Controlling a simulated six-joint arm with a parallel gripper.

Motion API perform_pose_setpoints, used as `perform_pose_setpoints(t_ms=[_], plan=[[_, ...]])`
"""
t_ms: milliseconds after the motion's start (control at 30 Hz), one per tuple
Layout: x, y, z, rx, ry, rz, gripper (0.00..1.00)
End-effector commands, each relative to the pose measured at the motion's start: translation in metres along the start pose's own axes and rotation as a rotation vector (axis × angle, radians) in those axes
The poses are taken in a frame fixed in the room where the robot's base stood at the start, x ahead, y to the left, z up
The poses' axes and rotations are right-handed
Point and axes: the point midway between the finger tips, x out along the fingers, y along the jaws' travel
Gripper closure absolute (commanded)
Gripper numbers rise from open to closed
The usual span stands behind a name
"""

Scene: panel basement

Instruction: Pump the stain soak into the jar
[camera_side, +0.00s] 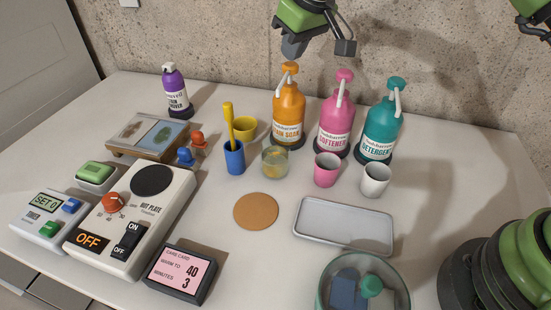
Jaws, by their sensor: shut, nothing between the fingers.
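The orange pump bottle (289,105) is labelled stain soak and stands at the back of the table. A small clear glass jar (275,163) stands just in front of it, with some yellowish content low inside. The bottle's white spout points down toward the jar. My gripper (293,48) is shut and empty, just above the orange pump head (290,68). I cannot tell whether the fingertips touch the pump head.
Pink softener (336,120) and teal detergent (381,128) bottles stand to the right, with pink (326,170) and white (375,180) cups in front. A blue cup (233,158) with a yellow tool and a yellow cup (244,128) stand left. A cork mat (256,211) lies in front.

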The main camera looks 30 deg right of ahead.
Motion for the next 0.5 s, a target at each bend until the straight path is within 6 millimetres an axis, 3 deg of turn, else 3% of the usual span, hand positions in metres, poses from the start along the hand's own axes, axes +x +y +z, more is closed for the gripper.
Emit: perform_pose_setpoints(t_ms=[500], plan=[[0.018,0.000,0.008,0.000,-0.002,-0.001,1.00]])
